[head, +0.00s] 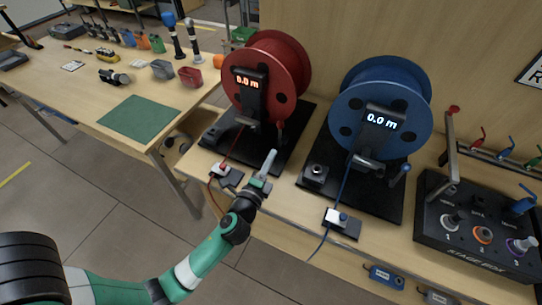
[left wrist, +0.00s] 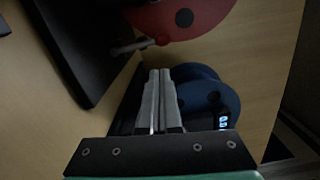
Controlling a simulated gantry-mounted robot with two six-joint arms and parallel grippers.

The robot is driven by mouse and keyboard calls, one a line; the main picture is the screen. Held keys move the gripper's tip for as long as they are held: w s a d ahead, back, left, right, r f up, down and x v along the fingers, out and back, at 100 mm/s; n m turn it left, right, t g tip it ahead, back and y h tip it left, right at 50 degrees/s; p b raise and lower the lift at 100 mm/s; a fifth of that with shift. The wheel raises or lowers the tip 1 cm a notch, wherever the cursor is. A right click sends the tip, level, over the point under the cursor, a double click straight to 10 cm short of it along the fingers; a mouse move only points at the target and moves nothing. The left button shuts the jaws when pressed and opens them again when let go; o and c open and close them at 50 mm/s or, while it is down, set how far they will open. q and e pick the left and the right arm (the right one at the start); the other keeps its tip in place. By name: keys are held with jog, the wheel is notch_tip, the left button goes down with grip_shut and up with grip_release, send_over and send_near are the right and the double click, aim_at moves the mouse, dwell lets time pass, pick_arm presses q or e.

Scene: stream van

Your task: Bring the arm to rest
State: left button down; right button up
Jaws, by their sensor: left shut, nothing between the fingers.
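My left arm is green with white and black joints and comes in from the lower left in the head view. My left gripper (head: 268,163) is over the front part of the bench, in front of the red cable reel (head: 285,64) and its black base. In the left wrist view its two grey fingers (left wrist: 159,98) are together with nothing between them. The red reel (left wrist: 180,15) and the blue reel (left wrist: 198,92) show beyond the fingers. My right gripper is not in view.
The blue cable reel (head: 360,85) stands to the right, its display reading 0.0 m like the red one's. A black stage box (head: 468,235) is at the far right. Small cable blocks (head: 343,222) sit along the front edge. A side table with a green mat (head: 138,117) is at left.

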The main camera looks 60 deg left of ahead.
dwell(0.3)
pick_arm(q)
jog(key=w+d+r+n+t+p, duration=0.1)
jog(key=w+d+r+n+t, duration=0.15)
jog(key=r, duration=0.85)
jog(key=w+d+r+n+t, duration=0.1)
jog(key=w+d+r+t, duration=0.2)
jog(key=r, duration=0.8)
jog(key=w+d+r+n+t+p, duration=0.15)
jog(key=d+r, duration=0.25)
jog(key=r, duration=0.7)
jog(key=s+d+r+n+t+h+p, duration=0.1)
jog(key=s+d+r+n+t+h, duration=0.2)
jog(key=r, duration=0.5)
jog(key=s+d+r+n+t+h+p, duration=0.1)
jog(key=s+d+r+h, duration=0.2)
jog(key=d+r+h, duration=0.4)
jog(key=s+d+r+n+t+h+p, duration=0.2)
jog(key=s+d+r+h, duration=0.1)
jog(key=r, duration=0.6)
notch_tip(320, 180, up, 34)
jog(key=p, duration=3.4)
jog(key=shift+a, duration=0.15)
